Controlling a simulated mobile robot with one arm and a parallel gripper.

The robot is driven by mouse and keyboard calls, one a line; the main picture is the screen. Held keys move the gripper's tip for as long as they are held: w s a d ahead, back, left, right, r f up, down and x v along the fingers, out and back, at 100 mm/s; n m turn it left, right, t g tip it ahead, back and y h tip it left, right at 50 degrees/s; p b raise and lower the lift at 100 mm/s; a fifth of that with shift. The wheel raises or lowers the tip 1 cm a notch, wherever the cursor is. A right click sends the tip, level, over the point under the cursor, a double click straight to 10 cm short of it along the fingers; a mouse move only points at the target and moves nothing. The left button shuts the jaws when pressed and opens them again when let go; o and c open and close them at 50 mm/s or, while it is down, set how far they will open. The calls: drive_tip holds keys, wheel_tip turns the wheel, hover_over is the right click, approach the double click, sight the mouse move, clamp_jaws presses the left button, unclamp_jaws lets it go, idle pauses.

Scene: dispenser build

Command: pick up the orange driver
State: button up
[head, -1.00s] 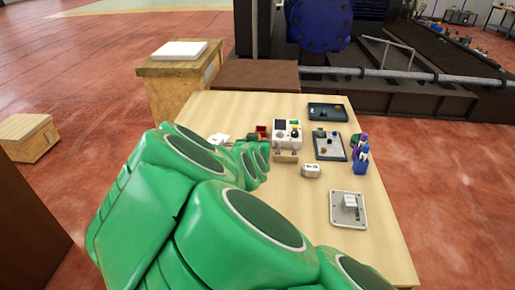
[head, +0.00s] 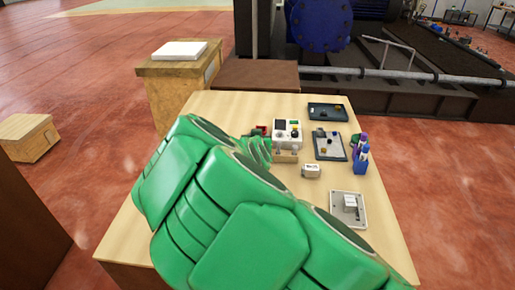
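I cannot make out an orange driver in the head view. A small blue holder (head: 361,168) stands near the table's right edge, with purple and pale-topped items upright in it; no orange shows clearly there. My green arm reaches over the left and front of the table, its far end beside the white device (head: 288,130). My gripper's fingers are hidden behind the arm, so whether they hold anything does not show.
On the wooden table (head: 205,104) lie a dark tray (head: 327,103), a grey tray with small parts (head: 321,153), a small white box (head: 311,171) and a grey plate (head: 338,216) bearing a white block. A red item (head: 262,129) sits beside the device.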

drive_tip(key=shift+c, duration=0.2)
clamp_jaws()
idle(0.3)
